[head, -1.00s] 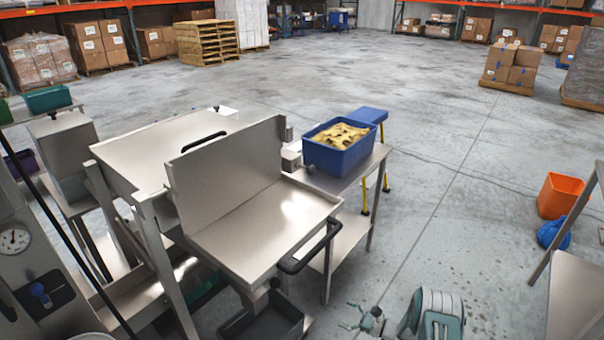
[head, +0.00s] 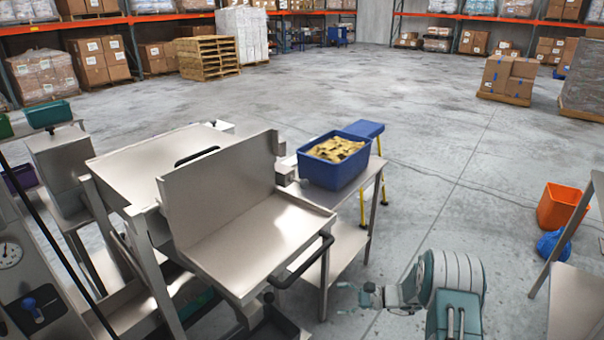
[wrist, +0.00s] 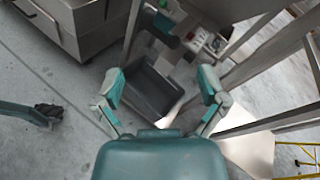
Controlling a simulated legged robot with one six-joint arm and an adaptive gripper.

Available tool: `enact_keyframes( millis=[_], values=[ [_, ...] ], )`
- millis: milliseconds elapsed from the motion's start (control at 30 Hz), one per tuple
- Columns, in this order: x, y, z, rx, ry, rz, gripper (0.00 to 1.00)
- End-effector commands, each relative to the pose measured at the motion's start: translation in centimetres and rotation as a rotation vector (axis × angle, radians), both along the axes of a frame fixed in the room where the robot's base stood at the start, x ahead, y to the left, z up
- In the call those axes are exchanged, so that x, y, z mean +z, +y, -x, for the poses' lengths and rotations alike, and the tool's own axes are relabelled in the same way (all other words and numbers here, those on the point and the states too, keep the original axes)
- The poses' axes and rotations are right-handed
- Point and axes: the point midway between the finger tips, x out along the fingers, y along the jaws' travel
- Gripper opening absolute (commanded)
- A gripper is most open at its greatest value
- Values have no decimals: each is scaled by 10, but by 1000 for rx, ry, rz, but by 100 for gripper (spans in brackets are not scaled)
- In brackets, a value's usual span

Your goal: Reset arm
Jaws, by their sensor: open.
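My gripper (head: 360,296) shows in the head view at the bottom, right of the steel tray's handle and above the floor. In the wrist view my gripper (wrist: 160,92) has its two teal-and-grey fingers spread wide apart. Nothing is between the fingertips. A dark grey bin (wrist: 150,90) lies farther off beyond them, below the steel frames. My arm is folded close in at the lower right of the head view.
A steel tray (head: 262,240) with a black handle (head: 305,262) stands left of my gripper. A blue tub (head: 335,172) with yellowish contents sits on a steel side table. An orange bin (head: 562,207) and a blue bag (head: 552,245) are at right. Open floor (head: 440,150) lies between.

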Motion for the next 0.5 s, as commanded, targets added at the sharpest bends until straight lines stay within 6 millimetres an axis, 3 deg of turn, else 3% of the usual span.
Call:
enact_keyframes(
  millis=[33, 100, 500],
  values=[
    [23, 4, 3, 36, -28, 40, 92],
    [45, 9, 10, 84, -58, 95, 92],
    [163, 19, 72, 328, -256, 415, 92]
  ],
)
